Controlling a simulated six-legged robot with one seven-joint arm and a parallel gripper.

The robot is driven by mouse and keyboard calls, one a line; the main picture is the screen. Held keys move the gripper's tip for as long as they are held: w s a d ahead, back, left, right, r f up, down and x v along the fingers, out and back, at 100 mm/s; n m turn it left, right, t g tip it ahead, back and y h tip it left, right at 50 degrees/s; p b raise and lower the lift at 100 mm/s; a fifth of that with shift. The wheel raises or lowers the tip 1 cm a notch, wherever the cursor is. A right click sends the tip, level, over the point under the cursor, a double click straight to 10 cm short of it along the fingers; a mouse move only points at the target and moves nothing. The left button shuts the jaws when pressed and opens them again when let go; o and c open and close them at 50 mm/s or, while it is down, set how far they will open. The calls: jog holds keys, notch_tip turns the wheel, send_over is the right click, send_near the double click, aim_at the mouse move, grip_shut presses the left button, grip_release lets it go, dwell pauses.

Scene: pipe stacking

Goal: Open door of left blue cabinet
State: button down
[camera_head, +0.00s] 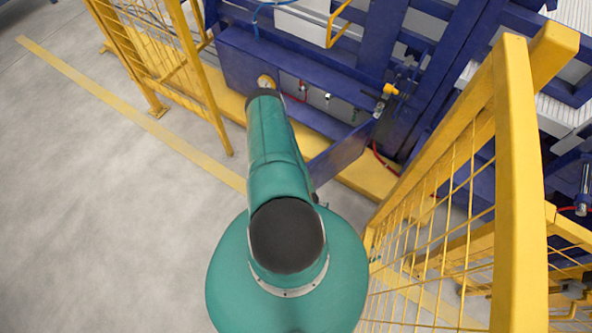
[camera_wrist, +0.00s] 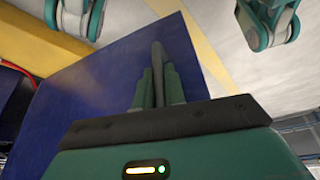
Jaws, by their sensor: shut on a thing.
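The blue cabinet (camera_head: 240,65) stands at the top centre in the head view. Its front is open, and valves and fittings show inside. The blue door (camera_head: 340,155) stands swung outward, with its right end by the cabinet; my arm hides its left end. The door also fills the left and middle of the wrist view (camera_wrist: 90,100). My gripper (camera_wrist: 158,75) has its green fingers close together, shut on a grey bar that seems to be the door's handle, near the door's free edge. The gripper is hidden in the head view.
A yellow mesh fence (camera_head: 515,180) rises close on the right, with another yellow fence (camera_head: 180,70) at the upper left. A yellow sill (camera_head: 370,185) runs below the cabinet. The grey floor (camera_head: 100,220) on the left is clear.

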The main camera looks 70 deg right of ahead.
jog(key=shift+s, duration=0.15)
dwell(0.3)
jog(key=c, duration=1.5)
grip_release()
jog(key=v, duration=1.4)
jog(key=shift+a+f, duration=0.1)
